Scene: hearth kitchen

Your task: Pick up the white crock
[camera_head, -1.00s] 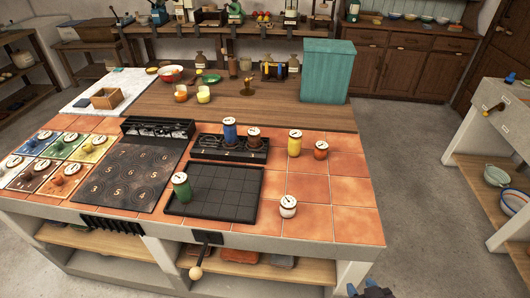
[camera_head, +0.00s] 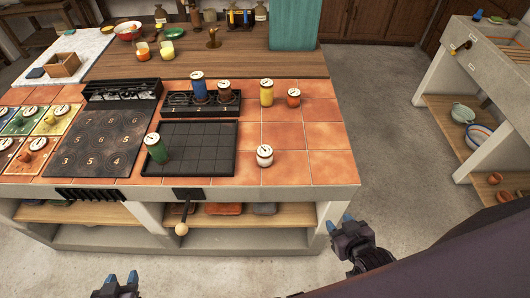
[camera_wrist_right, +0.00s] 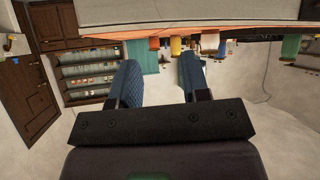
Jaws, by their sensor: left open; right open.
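The white crock (camera_head: 265,156) is a small squat jar with a round marked lid. It stands upright on the orange tiles of the island, right of the black gridded tray. My right gripper (camera_head: 338,222) is open and empty, in front of the counter's front right corner and apart from the crock. In the right wrist view the right gripper's blue fingers (camera_wrist_right: 160,85) are spread with nothing between them. My left gripper (camera_head: 120,281) is open and empty at the bottom left, in front of the island and far from the crock.
A green canister (camera_head: 156,148) stands at the left of the gridded tray (camera_head: 205,150). Blue (camera_head: 198,86), brown (camera_head: 225,92), yellow (camera_head: 267,92) and small orange (camera_head: 293,98) canisters stand behind. The tiles around the crock are clear. A ball-ended lever (camera_head: 182,228) juts from the island's front.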

